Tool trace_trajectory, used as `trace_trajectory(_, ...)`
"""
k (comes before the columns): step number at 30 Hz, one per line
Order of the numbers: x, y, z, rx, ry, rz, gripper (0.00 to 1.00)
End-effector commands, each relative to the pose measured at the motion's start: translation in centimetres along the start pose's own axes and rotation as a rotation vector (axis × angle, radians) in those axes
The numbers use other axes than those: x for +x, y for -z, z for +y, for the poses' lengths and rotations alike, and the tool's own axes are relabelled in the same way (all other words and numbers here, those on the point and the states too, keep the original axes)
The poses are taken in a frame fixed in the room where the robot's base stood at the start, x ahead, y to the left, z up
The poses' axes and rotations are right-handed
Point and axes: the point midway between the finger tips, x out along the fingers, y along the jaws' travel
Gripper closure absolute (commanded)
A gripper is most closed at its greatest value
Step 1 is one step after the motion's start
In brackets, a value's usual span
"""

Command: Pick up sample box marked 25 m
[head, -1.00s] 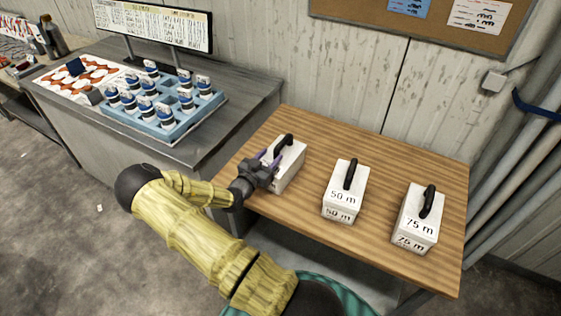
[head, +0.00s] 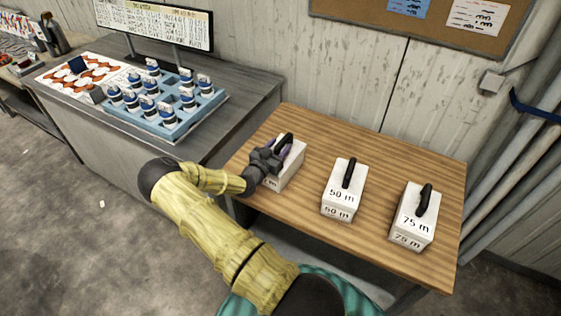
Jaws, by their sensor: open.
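Three white boxes with black handles stand on the wooden table (head: 318,145). The left box (head: 290,175) is partly covered by my gripper, and its label cannot be read. The middle box (head: 344,190) reads 50 m and the right box (head: 413,218) reads 75 m. My gripper (head: 278,150) is open at the left box's black handle (head: 286,138), with a purple finger showing beside the handle. Whether both fingers straddle the handle cannot be told, as the gripper body hides part of it.
A grey bench with a blue tray (head: 160,122) of several blue-and-white jars stands to the left. A corkboard (head: 345,12) hangs on the wall behind. Pipes (head: 525,165) run along the right. The table behind the boxes is clear.

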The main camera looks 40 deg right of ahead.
Motion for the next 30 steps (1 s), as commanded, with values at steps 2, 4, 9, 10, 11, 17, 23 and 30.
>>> trace_trajectory(2, -0.02, -0.01, -0.02, 0.000, 0.000, 0.000, 0.54)
trace_trajectory(4, -0.01, -0.01, 0.00, 0.000, 0.000, 0.000, 0.54)
trace_trajectory(9, 0.02, 0.00, 0.06, 0.000, -0.001, 0.000, 0.54)
trace_trajectory(10, -0.01, 0.00, 0.03, 0.000, -0.001, 0.000, 0.54)
trace_trajectory(11, -0.07, 0.00, -0.04, 0.000, 0.001, 0.000, 0.59)
trace_trajectory(17, -0.25, 0.00, -0.25, 0.000, 0.005, 0.000, 0.99)
trace_trajectory(23, -0.27, -0.01, -0.30, 0.000, 0.006, 0.000, 1.00)
trace_trajectory(30, -0.27, -0.02, -0.31, 0.000, 0.006, -0.001, 1.00)
